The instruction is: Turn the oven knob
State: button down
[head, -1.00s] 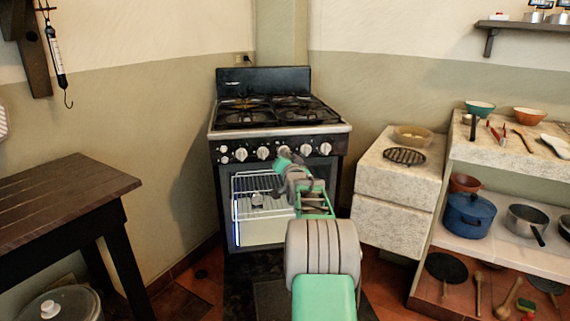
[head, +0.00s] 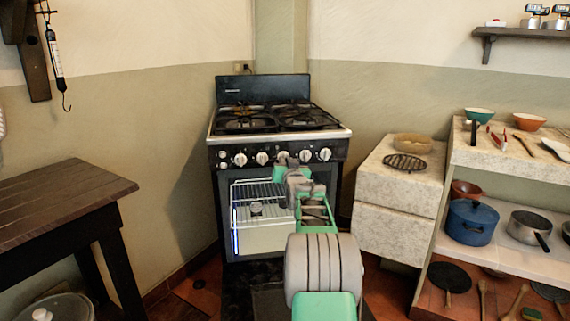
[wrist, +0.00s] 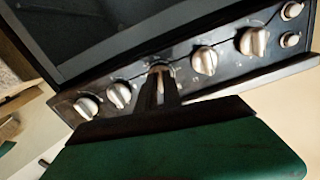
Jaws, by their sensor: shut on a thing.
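The oven (head: 225,191) is a dark stove with a row of pale round knobs along its front panel (head: 250,149). My gripper (head: 284,160) is at the middle large knob (head: 283,155), which it partly covers in the head view. In the wrist view my gripper (wrist: 160,88) has its two dark fingers close together. They are shut on the middle knob (wrist: 160,70), whose sides are partly hidden by the fingers. The knob's exact angle is hard to tell. Other large knobs stand on both sides of it, apart from the fingers.
A dark wooden table (head: 62,197) stands at the left. A pale stone block (head: 392,227) with a grill rack (head: 405,162) and shelves (head: 508,252) with a blue pot (head: 470,222) stand at the right. Two small buttons (wrist: 290,25) sit beside the knobs.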

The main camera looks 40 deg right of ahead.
jog(key=c, duration=1.5)
grip_release()
jog(key=p+v, duration=0.1)
jog(key=v, duration=0.6)
jog(key=shift+s+a, duration=0.25)
jog(key=shift+s, duration=0.05)
